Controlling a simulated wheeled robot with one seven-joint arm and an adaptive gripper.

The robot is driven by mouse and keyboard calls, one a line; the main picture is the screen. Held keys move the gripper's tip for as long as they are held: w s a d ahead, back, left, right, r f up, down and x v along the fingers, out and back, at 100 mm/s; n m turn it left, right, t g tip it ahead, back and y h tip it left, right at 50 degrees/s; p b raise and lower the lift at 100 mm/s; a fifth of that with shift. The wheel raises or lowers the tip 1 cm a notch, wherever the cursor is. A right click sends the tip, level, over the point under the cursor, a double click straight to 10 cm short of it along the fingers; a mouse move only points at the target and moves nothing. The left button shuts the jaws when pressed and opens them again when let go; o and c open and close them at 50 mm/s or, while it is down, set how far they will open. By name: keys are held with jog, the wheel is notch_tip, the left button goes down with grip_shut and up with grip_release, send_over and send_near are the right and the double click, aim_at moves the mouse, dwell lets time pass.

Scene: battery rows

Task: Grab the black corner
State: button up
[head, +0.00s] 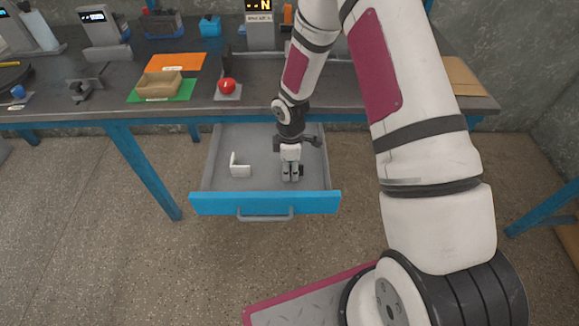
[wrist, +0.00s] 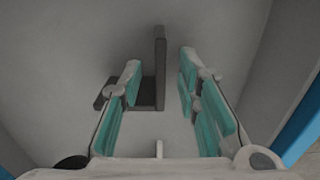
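The black corner is an L-shaped dark bracket in the open blue-fronted drawer (head: 264,203). In the head view, only a small dark bit of the black corner (head: 301,170) shows beside my fingers. In the wrist view, the upright plate of the black corner (wrist: 160,68) stands between my two fingers, with a gap on each side. Its other leg reaches left, partly behind the left finger. My gripper (head: 290,178) is down inside the drawer, pointing downward. Its teal-padded fingers (wrist: 160,85) are open and hold nothing.
A white corner (head: 239,168) lies in the drawer, left of my gripper. The drawer walls stand close around.

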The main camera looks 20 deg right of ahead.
jog(key=shift+f, duration=0.25)
grip_shut()
jog(key=shift+r, duration=0.15)
